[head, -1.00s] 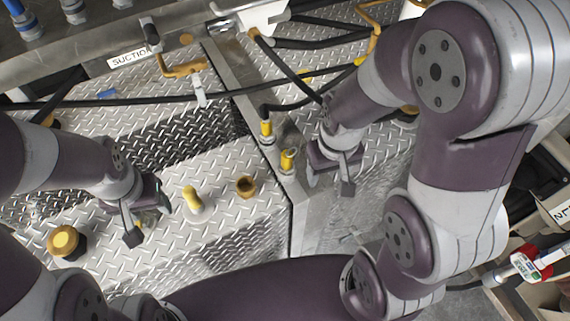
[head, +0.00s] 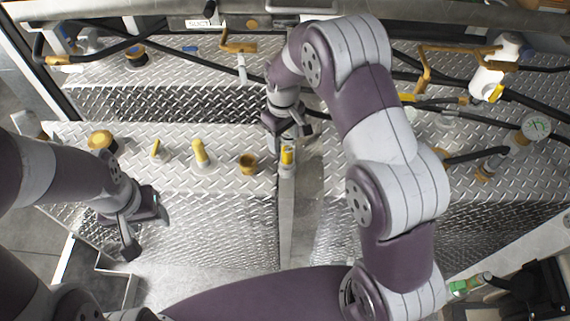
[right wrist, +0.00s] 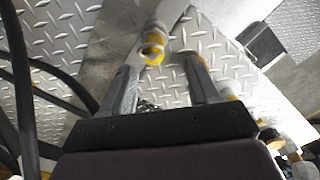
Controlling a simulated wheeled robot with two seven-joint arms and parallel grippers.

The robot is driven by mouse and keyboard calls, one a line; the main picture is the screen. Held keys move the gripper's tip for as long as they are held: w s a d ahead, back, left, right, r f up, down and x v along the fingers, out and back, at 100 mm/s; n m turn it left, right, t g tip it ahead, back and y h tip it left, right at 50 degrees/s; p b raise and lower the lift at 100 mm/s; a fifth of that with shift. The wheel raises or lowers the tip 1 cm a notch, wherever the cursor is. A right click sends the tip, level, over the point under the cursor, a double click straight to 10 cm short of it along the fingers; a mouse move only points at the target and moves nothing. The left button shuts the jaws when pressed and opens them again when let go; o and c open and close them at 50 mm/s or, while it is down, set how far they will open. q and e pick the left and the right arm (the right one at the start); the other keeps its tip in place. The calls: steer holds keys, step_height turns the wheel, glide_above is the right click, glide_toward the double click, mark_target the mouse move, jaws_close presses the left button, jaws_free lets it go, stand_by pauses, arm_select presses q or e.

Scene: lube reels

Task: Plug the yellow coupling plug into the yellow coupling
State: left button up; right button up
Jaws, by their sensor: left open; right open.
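A yellow upright fitting (head: 288,156), which looks like the yellow coupling, stands on the metal rail between the diamond-plate boxes. My right gripper (head: 289,131) is open just behind it in the head view and hides the spot beside it. The yellow plug on its black hose is not clearly visible in the head view. In the right wrist view, a metal fitting with a yellow ring (right wrist: 152,50) lies between and just beyond the open fingertips; I cannot tell whether it is the plug or the coupling. My left gripper (head: 147,232) is open and empty over the front left.
Yellow stubs (head: 200,153) and a brass cap (head: 248,164) stand on the left box top. Black hoses (head: 195,62) cross behind my right gripper. A white-bodied valve (head: 492,78) and a gauge (head: 536,126) are at the right. The front left floor is open.

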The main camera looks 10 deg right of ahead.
mark_target(288, 151)
steer(key=shift+w+f, duration=0.2)
steer(key=shift+f, duration=0.8)
steer(key=f+p, duration=0.1)
steer(key=s+d+f+p, duration=0.1)
steer(key=shift+f, duration=0.4)
steer(key=f, duration=0.3)
steer(key=shift+w+f+p, duration=0.1)
steer(key=shift+w+p, duration=0.1)
steer(key=shift+p, duration=0.15)
steer(key=shift+w+f, duration=0.2)
steer(key=shift+f, duration=0.2)
steer(key=shift+s+r, duration=0.1)
steer(key=shift+s, duration=0.15)
steer(key=c, duration=0.9)
jaws_close()
steer(key=shift+w, duration=0.15)
